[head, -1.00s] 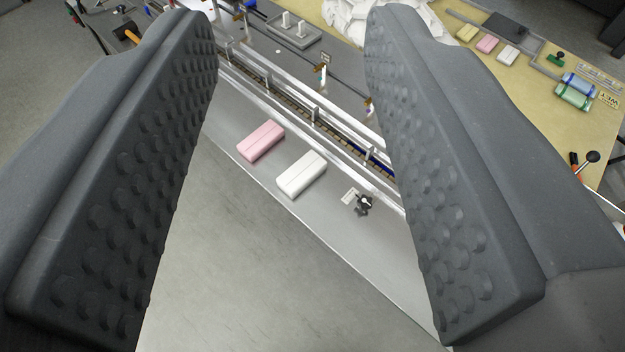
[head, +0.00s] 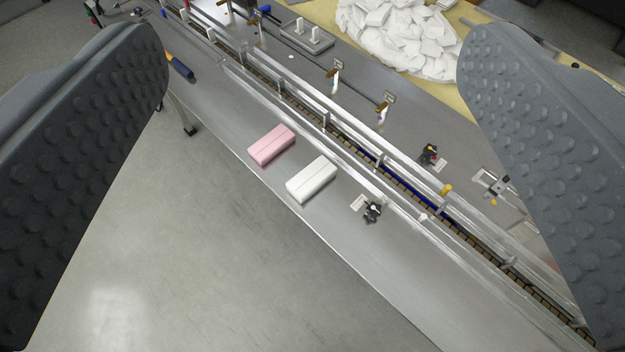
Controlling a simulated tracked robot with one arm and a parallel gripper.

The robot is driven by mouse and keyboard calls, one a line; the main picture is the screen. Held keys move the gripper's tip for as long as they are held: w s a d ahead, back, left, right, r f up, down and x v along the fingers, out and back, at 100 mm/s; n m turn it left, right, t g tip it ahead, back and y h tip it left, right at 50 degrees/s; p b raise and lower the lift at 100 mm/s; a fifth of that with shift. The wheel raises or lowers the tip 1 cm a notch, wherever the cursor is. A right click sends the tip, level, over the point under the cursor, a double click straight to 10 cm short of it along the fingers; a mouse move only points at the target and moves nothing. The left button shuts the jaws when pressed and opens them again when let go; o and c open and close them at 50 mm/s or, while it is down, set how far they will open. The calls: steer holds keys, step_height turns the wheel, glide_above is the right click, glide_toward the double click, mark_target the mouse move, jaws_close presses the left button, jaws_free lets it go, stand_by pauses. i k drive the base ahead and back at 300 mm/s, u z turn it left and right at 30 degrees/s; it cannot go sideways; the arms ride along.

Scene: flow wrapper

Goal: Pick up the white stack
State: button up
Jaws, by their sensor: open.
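The white stack (head: 311,179) is a small white block with a seam along its top. It lies on the grey metal ledge in front of the conveyor rails, near the middle of the view. A pink stack (head: 271,145) of the same shape lies just to its upper left, with a narrow gap between them. My gripper (head: 315,75) is wide open and empty. Its two dark, studded fingers frame the view left and right, and both stacks show between them, apart from the fingers.
A black clamp knob (head: 372,211) stands on the ledge just right of the white stack. The railed conveyor (head: 325,118) runs diagonally behind the stacks. A heap of white pieces (head: 400,35) lies at the back. The ledge's front edge is close, with open floor below.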

mark_target(302, 186)
steer(key=z, duration=1.9)
steer(key=k, duration=1.5)
steer(key=u, duration=1.55)
steer(key=i, duration=1.6)
